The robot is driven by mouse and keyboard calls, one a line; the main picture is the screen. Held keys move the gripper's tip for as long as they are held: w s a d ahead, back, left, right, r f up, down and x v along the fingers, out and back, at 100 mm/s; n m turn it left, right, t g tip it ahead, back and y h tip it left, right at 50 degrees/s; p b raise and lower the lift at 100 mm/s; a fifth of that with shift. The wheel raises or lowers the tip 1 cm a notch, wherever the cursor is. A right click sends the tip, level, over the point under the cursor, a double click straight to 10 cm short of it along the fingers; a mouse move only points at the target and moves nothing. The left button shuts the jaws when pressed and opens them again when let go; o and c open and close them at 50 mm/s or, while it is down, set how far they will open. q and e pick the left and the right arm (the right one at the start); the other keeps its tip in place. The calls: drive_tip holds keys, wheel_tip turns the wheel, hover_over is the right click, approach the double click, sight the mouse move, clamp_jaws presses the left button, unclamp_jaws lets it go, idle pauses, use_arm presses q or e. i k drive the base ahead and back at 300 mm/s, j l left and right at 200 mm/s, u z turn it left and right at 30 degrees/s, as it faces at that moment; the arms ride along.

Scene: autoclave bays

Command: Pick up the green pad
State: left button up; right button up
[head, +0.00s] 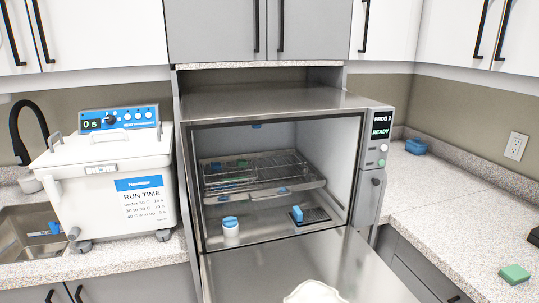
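The green pad (515,273) lies flat on the right-hand counter, near the lower right of the head view. Its top is green and its side edge is paler. Nothing covers it and nothing touches it from above. Neither of my grippers can be made out in this view.
The open autoclave (275,103) stands in the middle, its door (305,268) folded down, with a wire rack and small blue-capped items inside. A white bath (105,185) and sink (25,235) are left. A blue item (416,147) sits on the right counter (445,205), mostly clear.

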sight(514, 275)
drive_tip(key=z, duration=1.7)
